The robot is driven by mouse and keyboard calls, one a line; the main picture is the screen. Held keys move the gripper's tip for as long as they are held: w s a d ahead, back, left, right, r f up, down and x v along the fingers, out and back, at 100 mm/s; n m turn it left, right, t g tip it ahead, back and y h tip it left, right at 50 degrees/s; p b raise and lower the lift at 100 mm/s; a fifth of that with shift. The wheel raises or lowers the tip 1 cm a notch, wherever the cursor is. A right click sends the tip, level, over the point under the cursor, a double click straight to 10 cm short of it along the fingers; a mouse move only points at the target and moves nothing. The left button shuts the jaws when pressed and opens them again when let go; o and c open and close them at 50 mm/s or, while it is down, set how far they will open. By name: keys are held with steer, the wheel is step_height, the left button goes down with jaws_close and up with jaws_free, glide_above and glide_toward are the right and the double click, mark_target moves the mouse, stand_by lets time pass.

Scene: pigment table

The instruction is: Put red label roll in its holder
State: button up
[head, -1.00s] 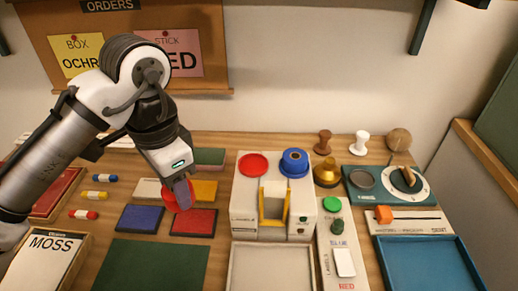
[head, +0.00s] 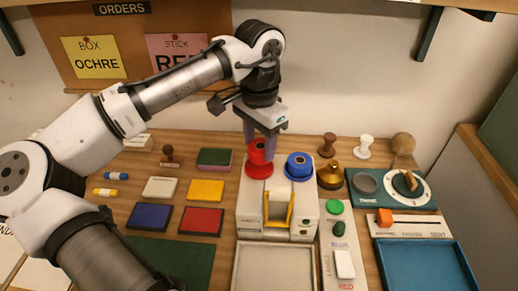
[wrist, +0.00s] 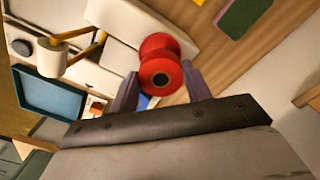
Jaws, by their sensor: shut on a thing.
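The red label roll (head: 261,151) is held between the fingers of my gripper (head: 263,143), which points down. In the wrist view the red roll (wrist: 161,72) sits between both fingertips, its round end with a central hole facing the camera. The roll is over the red round holder (head: 257,172) at the back left of the white dispenser (head: 250,208). I cannot tell whether it touches the holder or hovers just above it. The blue roll (head: 299,165) stands on the dispenser just to the right. My fingers hide part of the red roll.
A gold stamp (head: 331,177) stands right of the dispenser. Brown and white stamps (head: 364,147) stand behind it. Coloured pads, such as the red pad (head: 202,221), lie to the left. A blue tray (head: 425,268) is at front right. Order cards (head: 95,58) hang on the board.

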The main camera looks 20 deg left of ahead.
mark_target(259, 147)
steer(key=shift+s+f, duration=0.1)
steer(key=shift+f, duration=1.5)
steer(key=o, duration=1)
steer(key=shift+r, duration=0.1)
step_height(259, 147, up, 12)
steer(key=shift+f, duration=0.1)
